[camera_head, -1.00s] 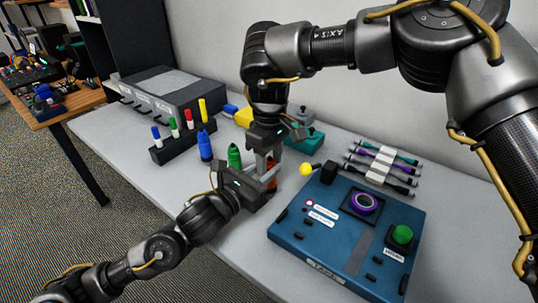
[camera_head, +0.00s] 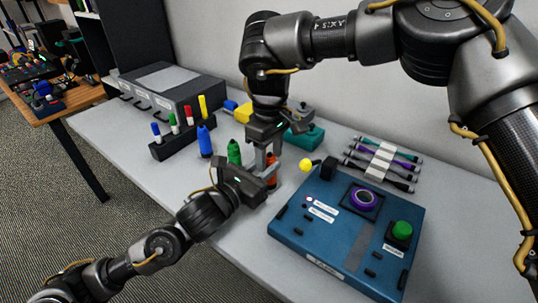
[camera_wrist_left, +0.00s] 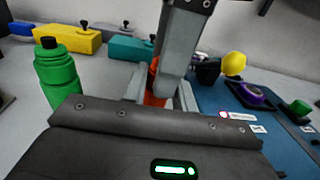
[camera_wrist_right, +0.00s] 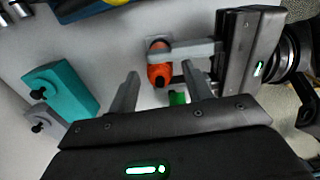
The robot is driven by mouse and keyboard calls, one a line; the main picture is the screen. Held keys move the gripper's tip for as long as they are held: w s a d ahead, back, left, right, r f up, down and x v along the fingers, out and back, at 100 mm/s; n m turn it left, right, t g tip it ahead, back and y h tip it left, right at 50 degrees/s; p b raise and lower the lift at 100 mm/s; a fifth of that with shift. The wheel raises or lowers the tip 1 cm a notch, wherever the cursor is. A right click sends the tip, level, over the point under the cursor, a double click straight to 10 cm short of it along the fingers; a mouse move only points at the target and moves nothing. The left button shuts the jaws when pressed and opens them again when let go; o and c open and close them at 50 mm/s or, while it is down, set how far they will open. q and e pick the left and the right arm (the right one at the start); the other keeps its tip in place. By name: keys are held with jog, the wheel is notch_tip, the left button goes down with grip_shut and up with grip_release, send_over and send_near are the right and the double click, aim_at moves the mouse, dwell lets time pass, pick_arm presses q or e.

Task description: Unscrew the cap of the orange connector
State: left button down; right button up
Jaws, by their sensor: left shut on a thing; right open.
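The orange connector (camera_head: 271,171) stands among the gripper fingers in the head view, largely hidden by them. It also shows between the left fingers in the left wrist view (camera_wrist_left: 151,88) and in the right wrist view (camera_wrist_right: 160,70). My left gripper (camera_head: 268,180) is shut on it from the side. My right gripper (camera_head: 268,157) points down over it, open, with its two fingers apart (camera_wrist_right: 163,92). I cannot tell whether the right fingers touch the connector.
A blue panel (camera_head: 340,262) with a yellow knob (camera_head: 305,165) lies close on the right. Bundled cables (camera_head: 378,165) and a teal box (camera_head: 305,138) lie behind.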

jog(key=shift+r, duration=1.9)
pick_arm(q)
jog(key=c, duration=1.1)
grip_release()
jog(key=shift+o, duration=0.2)
jog(key=b+v, duration=0.2)
jog(key=v, duration=0.8)
jog(key=shift+w+f, duration=0.1)
pick_arm(e)
jog(key=shift+f, duration=0.95)
pick_arm(q)
jog(key=shift+s+a, duration=0.25)
jog(key=shift+s, duration=0.05)
